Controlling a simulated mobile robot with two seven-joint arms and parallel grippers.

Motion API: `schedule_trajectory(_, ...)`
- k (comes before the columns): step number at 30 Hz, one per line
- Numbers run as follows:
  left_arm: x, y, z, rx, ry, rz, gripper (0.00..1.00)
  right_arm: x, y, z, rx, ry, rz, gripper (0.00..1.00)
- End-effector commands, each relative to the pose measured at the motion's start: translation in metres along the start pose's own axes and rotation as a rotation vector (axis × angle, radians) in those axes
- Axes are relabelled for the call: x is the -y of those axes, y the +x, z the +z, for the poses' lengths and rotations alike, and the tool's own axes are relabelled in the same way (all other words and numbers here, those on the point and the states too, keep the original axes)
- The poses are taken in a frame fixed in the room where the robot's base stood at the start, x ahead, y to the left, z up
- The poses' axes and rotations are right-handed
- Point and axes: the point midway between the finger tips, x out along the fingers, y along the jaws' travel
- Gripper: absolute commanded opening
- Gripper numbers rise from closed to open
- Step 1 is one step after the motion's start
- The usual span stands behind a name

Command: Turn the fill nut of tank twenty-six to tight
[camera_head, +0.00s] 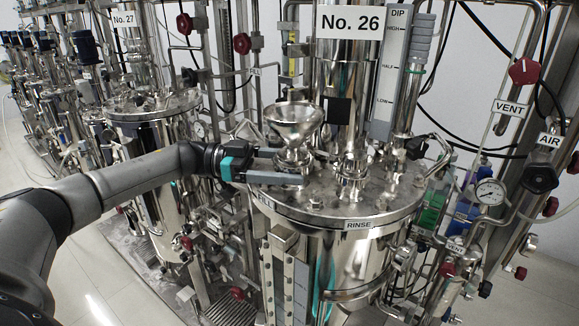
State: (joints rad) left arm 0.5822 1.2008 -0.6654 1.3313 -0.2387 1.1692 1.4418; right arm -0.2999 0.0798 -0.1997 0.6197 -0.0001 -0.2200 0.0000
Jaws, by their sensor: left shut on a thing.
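Tank twenty-six (337,257) is a shiny steel vessel under a "No. 26" sign (353,22). A steel funnel (295,122) stands upright on the left of its lid, behind the "FILL" label (265,199). The fill nut (293,158) sits at the funnel's foot. My left gripper (290,172) reaches in from the left, just above the lid, and is shut on the fill nut. Its grey finger hides the nut's near lower side, so I cannot tell how tight it is. My right gripper is out of view.
The "RINSE" fitting (352,172) stands close to the right on the lid. A level board marked "DIP" (390,75) and pipes rise behind. Vent and air valves (540,177) and a gauge (490,191) are at right. Tank 27 (155,130) stands left, behind my arm.

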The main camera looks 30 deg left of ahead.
Motion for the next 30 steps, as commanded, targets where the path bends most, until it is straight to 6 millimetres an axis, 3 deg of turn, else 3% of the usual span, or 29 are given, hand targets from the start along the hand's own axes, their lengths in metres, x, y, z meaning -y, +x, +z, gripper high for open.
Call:
schedule_trajectory(12, -0.001, 0.002, 0.0, -0.004, -0.001, 0.007, 0.34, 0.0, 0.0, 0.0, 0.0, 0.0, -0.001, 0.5)
schedule_trajectory(13, -0.001, 0.002, 0.0, -0.004, -0.001, 0.007, 0.92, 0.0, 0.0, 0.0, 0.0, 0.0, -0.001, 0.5)
schedule_trajectory(15, -0.001, 0.002, 0.0, -0.004, -0.001, 0.006, 1.0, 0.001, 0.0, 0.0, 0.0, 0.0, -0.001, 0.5)
schedule_trajectory(24, 0.0, -0.002, 0.0, -0.001, -0.001, 0.003, 1.0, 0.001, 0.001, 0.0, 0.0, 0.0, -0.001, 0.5)
schedule_trajectory(30, 0.001, -0.03, 0.002, 0.002, -0.001, 0.0, 1.0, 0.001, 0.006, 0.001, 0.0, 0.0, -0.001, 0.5)
